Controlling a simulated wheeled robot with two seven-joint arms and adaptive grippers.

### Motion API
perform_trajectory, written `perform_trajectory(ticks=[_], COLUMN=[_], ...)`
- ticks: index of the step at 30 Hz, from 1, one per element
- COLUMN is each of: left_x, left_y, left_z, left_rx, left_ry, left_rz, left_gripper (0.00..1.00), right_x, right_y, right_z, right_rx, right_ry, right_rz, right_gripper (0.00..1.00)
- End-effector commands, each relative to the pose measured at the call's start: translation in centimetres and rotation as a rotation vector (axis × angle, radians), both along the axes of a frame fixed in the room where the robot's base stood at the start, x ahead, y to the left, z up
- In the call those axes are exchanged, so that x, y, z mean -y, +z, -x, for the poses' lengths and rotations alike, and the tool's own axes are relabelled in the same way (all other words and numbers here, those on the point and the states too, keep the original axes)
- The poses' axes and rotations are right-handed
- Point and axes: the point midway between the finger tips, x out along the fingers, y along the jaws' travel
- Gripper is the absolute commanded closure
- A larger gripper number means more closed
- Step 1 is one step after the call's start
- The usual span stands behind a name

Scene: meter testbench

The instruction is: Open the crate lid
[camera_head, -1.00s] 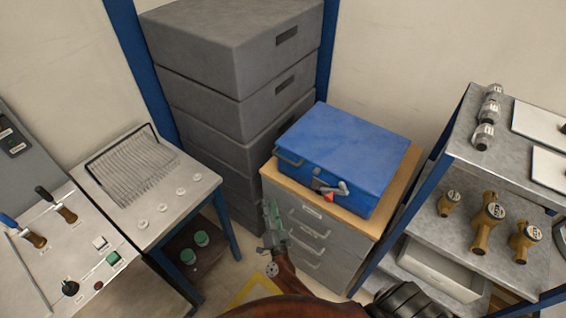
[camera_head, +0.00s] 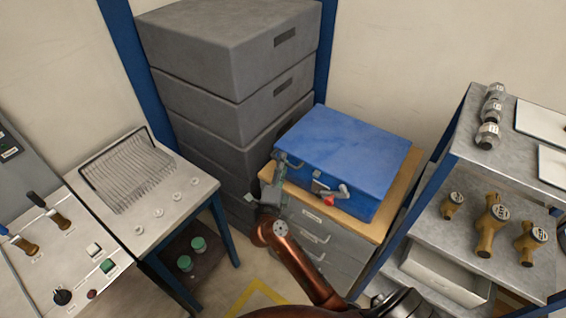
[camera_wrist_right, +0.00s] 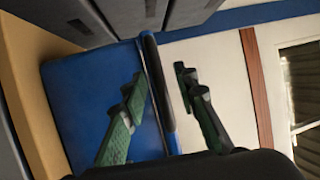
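The blue crate (camera_head: 345,150) stands on the wooden top of a grey drawer cabinet, its lid down. My left gripper is not in view.
A stack of grey boxes (camera_head: 225,70) stands close behind and left of the crate. A metal shelf (camera_head: 510,140) with brass meters (camera_head: 490,228) is at the right. A bench with a wire rack (camera_head: 130,175) is at the left.

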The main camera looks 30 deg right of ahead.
Motion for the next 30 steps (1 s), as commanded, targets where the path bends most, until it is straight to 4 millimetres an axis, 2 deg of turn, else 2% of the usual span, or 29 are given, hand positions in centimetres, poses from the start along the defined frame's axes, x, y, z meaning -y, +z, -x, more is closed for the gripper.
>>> perform_trajectory(ticks=[5,11,23,30], left_x=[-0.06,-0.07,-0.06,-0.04], left_y=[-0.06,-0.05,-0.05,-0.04], left_z=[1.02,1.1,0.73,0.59], left_rx=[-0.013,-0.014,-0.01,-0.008], left_ry=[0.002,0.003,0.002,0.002], left_rz=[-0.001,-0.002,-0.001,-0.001], left_gripper=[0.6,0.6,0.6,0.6], right_x=[0.59,0.6,0.55,0.54], right_y=[0.08,0.09,0.09,0.08], right_z=[-0.53,-0.53,-0.51,-0.51], right_rx=[-0.001,-0.001,-0.001,-0.001], right_ry=[0.0,0.0,0.0,0.0], right_rz=[0.0,0.001,0.001,0.001], right_gripper=[0.73,0.73,1.0,1.0])
